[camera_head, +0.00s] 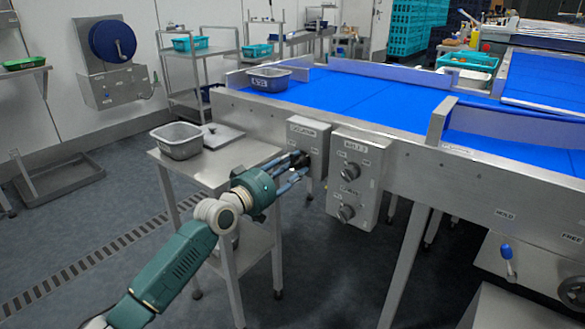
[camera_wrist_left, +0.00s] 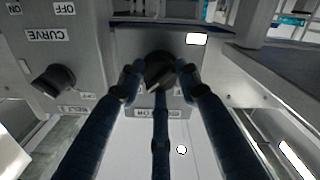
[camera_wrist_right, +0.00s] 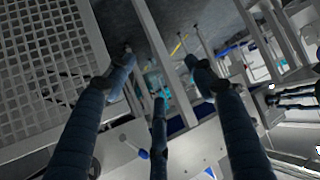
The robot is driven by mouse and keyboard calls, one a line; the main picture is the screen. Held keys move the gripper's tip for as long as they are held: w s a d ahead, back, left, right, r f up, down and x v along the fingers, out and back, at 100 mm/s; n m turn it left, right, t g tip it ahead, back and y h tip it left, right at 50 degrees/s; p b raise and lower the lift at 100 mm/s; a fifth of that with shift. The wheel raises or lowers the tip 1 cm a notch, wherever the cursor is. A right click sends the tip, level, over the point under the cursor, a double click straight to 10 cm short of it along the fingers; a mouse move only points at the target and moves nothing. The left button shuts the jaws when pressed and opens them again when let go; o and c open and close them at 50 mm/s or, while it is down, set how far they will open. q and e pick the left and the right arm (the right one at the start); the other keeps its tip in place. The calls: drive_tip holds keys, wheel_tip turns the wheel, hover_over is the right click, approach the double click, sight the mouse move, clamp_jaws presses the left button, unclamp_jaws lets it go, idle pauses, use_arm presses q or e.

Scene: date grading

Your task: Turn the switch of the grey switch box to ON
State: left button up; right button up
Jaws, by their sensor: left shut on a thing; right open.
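The small grey switch box (camera_head: 308,138) is mounted on the side of the conveyor frame, with a label at its top. Its black rotary switch (camera_wrist_left: 160,66) shows in the left wrist view, with a pale pointer mark that looks slanted. My left gripper (camera_head: 296,166) is shut on this switch, its blue fingers around the knob; they partly hide it in the head view. A label near the knob seems to end in ON, upside down in the left wrist view. My right gripper (camera_wrist_right: 160,75) is open and empty, and is outside the head view.
A larger grey box (camera_head: 357,178) with two black knobs hangs just right of the switch box. A steel side table (camera_head: 250,152) with a grey tub (camera_head: 178,140) stands to the left. The blue conveyor (camera_head: 340,92) runs behind. A blue-handled lever (camera_head: 507,254) is at lower right.

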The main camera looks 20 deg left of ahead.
idle(0.4)
use_arm(q)
drive_tip(key=o, duration=1.2)
drive_tip(key=shift+a, duration=0.1)
drive_tip(key=shift+c, duration=0.2)
drive_tip(key=v, duration=1.2)
